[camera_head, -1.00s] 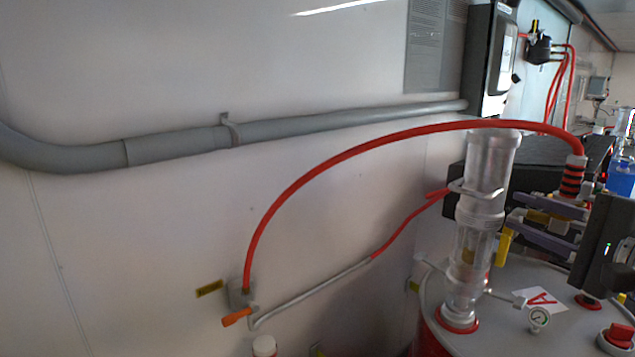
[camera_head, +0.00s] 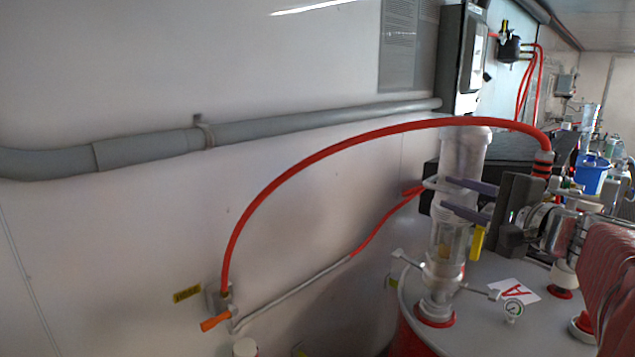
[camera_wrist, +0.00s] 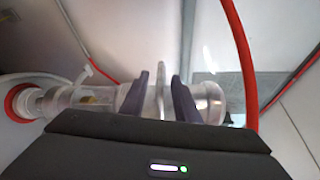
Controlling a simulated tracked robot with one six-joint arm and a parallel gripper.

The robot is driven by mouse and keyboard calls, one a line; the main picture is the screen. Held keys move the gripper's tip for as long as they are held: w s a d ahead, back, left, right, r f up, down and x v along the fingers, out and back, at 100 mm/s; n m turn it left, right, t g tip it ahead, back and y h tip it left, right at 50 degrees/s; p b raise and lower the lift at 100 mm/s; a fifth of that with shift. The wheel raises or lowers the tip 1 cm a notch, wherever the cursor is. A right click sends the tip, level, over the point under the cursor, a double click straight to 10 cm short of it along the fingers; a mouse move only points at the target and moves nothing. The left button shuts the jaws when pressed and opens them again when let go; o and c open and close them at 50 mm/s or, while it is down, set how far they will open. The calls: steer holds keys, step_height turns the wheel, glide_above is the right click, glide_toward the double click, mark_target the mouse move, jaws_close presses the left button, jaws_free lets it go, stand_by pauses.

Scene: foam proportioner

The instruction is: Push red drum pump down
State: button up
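The drum pump (camera_head: 447,240) is a clear upright cylinder on the grey lid (camera_head: 470,325) of the red drum (camera_head: 412,343). A pale handle bar crosses its upper part. In the wrist view the pump (camera_wrist: 130,98) lies sideways across the picture, with the handle (camera_wrist: 161,80) sticking up between my fingers. My gripper (camera_head: 447,195) has come from the right to the pump's upper part. Its two purple fingers (camera_wrist: 163,90) stand apart on either side of the handle, with small gaps showing. Exact contact is hard to see.
A red hose (camera_head: 300,165) arches over the pump to the wall fitting. A second red hose (camera_head: 385,220) runs from beside the pump. A pressure gauge (camera_head: 513,309) and a card marked A (camera_head: 514,290) are on the lid. A grey wall pipe (camera_head: 300,123) runs behind.

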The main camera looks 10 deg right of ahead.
mark_target(447, 191)
steer(key=shift+w+a+f, duration=0.1)
steer(key=shift+w+a, duration=0.1)
steer(key=shift+w, duration=0.95)
steer(key=shift+w+a+f, duration=0.1)
steer(key=shift+w+a, duration=0.05)
steer(key=shift+w, duration=1)
jaws_close()
